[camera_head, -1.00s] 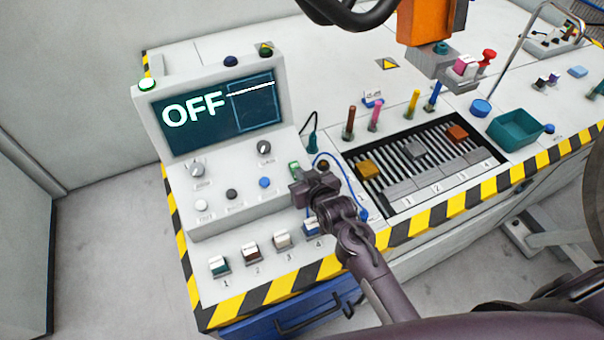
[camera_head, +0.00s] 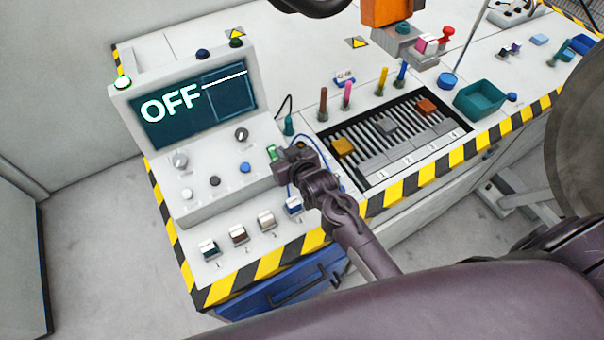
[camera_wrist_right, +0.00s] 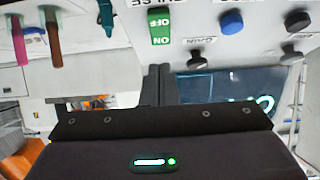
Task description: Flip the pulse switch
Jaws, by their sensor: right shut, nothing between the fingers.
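The pulse switch (camera_head: 272,152) is a small green rocker on the right end of the grey console (camera_head: 212,185). In the right wrist view the green switch (camera_wrist_right: 160,26) shows upside down, with OFF and ON marked on it and a partly cut-off label beside it. My right gripper (camera_head: 281,167) is right by the switch and partly covers it. In the wrist view its closed fingers (camera_wrist_right: 157,72) point at the ON end, with a small gap in the picture; I cannot tell whether they touch. The console screen (camera_head: 195,102) reads OFF. My left gripper is out of view.
Knobs and buttons sit left of the switch, including a blue button (camera_head: 245,168). Several numbered rocker switches line the front, one a blue switch (camera_head: 293,206) close under my right arm. A slotted rack (camera_head: 390,140) and a teal bin (camera_head: 480,100) stand to the right.

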